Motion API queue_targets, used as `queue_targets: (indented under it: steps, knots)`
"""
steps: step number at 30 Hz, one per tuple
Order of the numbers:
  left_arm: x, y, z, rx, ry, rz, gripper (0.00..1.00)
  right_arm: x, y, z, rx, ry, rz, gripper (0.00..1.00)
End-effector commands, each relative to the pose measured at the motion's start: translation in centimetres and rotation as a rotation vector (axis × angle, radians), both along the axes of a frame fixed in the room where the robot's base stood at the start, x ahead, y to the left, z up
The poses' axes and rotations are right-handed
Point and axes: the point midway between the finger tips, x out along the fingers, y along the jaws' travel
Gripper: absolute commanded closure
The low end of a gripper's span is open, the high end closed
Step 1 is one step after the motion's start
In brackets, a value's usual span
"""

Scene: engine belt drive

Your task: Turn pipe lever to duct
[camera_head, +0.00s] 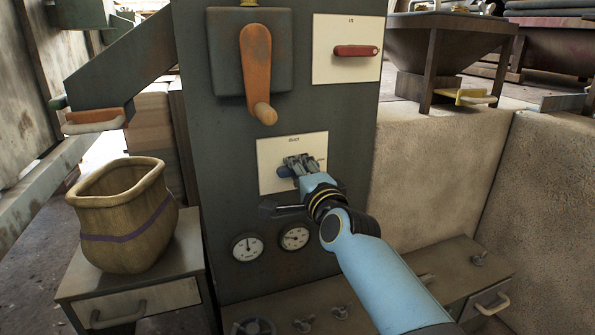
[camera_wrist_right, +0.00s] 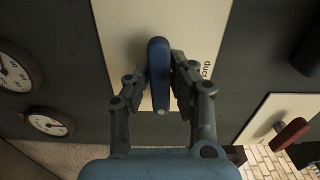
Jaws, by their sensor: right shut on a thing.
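A blue lever (camera_wrist_right: 158,70) is mounted on a white plate (camera_wrist_right: 121,35) lettered "duct". In the wrist view it stands straight up and down, with the lettering sideways to its right. In the head view only a blue end of the lever (camera_head: 284,171) shows, and the plate (camera_head: 267,181) sits on a dark upright panel. My right gripper (camera_head: 300,164) is at this plate. Its fingers (camera_wrist_right: 160,81) are shut on the lever from both sides. The gripper hides most of the lever in the head view. My left gripper is not in view.
A red lever (camera_head: 355,51) on another white plate sits at the upper right of the panel. An orange crank (camera_head: 256,70) hangs above the gripper. Two gauges (camera_head: 247,247) are below. A tan sack (camera_head: 124,215) stands on a cabinet at the left.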

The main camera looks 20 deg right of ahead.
Motion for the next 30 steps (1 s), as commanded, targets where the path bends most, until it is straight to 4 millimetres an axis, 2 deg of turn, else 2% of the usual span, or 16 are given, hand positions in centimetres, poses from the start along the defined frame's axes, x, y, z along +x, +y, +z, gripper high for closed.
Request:
queue_targets:
  steps: [8, 30]
  knots:
    - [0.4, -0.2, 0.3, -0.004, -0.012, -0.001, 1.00, -0.1, 0.0, -0.4, -0.192, -0.002, 0.001, 1.00]
    - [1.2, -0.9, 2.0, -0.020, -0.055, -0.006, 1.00, -0.1, -0.1, -0.7, -0.895, -0.025, 0.003, 1.00]
